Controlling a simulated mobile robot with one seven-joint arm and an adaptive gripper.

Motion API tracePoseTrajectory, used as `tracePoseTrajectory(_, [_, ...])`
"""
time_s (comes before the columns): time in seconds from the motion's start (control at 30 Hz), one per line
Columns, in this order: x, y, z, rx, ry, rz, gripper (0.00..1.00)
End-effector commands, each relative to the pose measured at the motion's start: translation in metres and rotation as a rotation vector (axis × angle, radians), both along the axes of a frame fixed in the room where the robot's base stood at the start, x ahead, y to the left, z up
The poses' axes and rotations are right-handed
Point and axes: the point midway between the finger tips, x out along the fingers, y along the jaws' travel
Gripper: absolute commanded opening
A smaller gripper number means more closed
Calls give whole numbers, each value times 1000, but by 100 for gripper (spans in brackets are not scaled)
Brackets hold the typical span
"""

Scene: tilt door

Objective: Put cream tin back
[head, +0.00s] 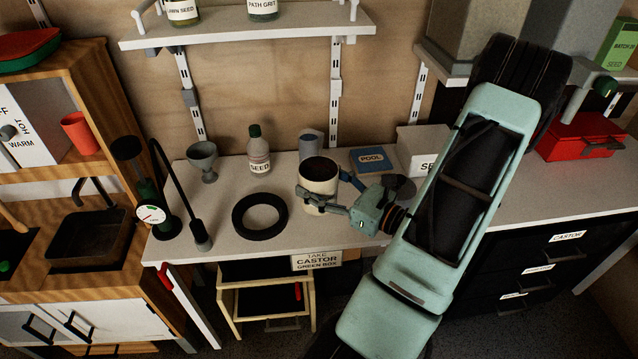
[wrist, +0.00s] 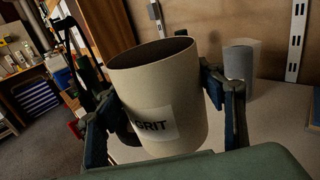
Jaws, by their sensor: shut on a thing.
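The cream tin (head: 320,176) is an open-topped cylinder at the middle of the white bench, dark inside. My gripper (head: 328,192) is shut on it, with one finger on each side. In the wrist view the tin (wrist: 160,85) stands between the two fingers (wrist: 165,110), and its white label reads "GRIT". The tin looks roughly upright in the head view. Its base is partly hidden by the gripper, so I cannot tell whether it touches the bench.
A grey cylinder (head: 311,143) stands just behind the tin. A black ring (head: 260,233), a seed bottle (head: 259,150) and a grey goblet (head: 202,160) are to the left. A blue "POOL" box (head: 373,160) and a white box (head: 417,147) are to the right. A shelf (head: 250,27) hangs above.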

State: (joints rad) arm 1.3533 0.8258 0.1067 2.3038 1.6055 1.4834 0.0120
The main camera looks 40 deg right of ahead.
Motion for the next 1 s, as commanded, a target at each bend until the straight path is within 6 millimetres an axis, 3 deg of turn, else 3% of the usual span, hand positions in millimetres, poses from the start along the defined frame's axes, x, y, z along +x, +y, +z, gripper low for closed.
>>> tracePoseTrajectory(0.43, [-1, -1, 1, 0, -2, -3, 7])
tracePoseTrajectory(1.0, [-1, -1, -43, 0, -2, -2, 7])
